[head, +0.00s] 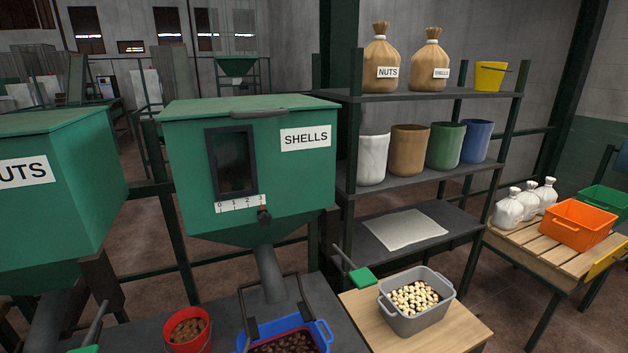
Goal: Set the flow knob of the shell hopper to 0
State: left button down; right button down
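The shell hopper (290,180) is a green box with a SHELLS label and a dark window, in the middle left of the head view. Under the window is a white scale (240,204) marked 0 to 3 from left to right. The dark flow knob (264,217) sits just below the scale's right end, in line with the 3. Neither of my grippers shows in the head view, and nothing touches the knob.
The nut hopper (70,210) stands at left. Below the shell hopper's spout (270,275) are a blue tray (324,329) with dark contents and a red bucket (187,347). A grey tub (412,318) is right, before shelves (430,96). The space before the knob is clear.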

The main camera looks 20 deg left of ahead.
aim_at(264, 218)
jog(key=j+u, duration=0.1)
jog(key=u, duration=0.25)
jog(key=j+u, duration=0.1)
jog(key=u, duration=0.25)
jog(key=j+u, duration=0.1)
jog(key=u, duration=0.25)
